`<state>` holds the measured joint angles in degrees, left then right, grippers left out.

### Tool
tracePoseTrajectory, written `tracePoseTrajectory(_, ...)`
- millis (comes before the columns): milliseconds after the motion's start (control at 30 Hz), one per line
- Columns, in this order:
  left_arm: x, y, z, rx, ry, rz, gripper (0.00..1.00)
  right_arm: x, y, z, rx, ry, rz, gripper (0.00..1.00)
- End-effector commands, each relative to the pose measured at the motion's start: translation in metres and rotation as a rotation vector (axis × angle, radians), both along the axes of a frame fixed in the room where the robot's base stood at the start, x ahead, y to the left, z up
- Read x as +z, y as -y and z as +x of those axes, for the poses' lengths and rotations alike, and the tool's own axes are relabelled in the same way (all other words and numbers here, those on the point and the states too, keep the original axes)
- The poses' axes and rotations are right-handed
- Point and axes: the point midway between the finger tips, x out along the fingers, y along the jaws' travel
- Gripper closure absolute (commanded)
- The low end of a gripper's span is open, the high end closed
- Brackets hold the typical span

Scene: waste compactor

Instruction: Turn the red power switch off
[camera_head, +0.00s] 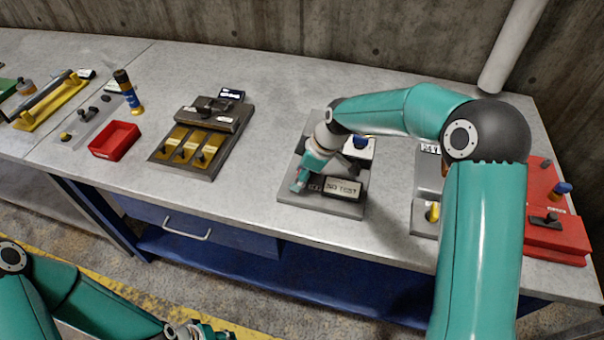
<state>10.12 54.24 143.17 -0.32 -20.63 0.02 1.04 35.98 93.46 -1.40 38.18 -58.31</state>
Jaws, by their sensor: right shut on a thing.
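A grey test panel (342,207) with a small lit display (341,188) lies on the bench at centre right. My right gripper (301,181) reaches down onto the left part of this panel. It is shut on a small part there, with a hint of red between the fingertips. This fits the red power switch, but the fingers hide most of it and its position cannot be read. My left gripper (205,332) is low at the bottom edge, in front of the bench and partly cut off; its fingers are unclear.
Left of the panel are a box with brass plates (205,143), a red tray (115,140) and a blue-and-yellow tool (128,92). A red box (556,235) stands at the right, partly behind my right arm. Bare bench lies between the brass-plate box and the panel.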

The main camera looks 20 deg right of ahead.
Motion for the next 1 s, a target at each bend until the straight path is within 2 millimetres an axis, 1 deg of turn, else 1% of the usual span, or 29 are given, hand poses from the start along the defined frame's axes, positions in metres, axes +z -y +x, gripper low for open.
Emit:
tracePoseTrajectory(33,0.0,0.0,0.0,0.0,0.0,0.0,0.6,0.0,0.003,-0.001,-0.004,-0.001,0.001,0.83)
tracePoseTrajectory(267,-0.003,0.0,0.0,0.0,0.0,0.0,0.6,-0.001,0.001,0.0,-0.023,0.0,0.0,0.83)
tracePoseTrajectory(467,-0.013,0.0,0.0,0.0,0.0,0.0,0.6,-0.002,0.0,-0.001,-0.098,0.001,-0.001,0.83)
tracePoseTrajectory(767,-0.04,0.0,0.0,0.0,0.0,0.0,0.6,-0.004,-0.001,-0.002,-0.325,0.004,-0.001,0.83)
tracePoseTrajectory(1000,-0.069,0.0,0.0,0.0,0.0,0.0,0.6,-0.005,-0.003,-0.002,-0.551,0.007,0.0,0.83)
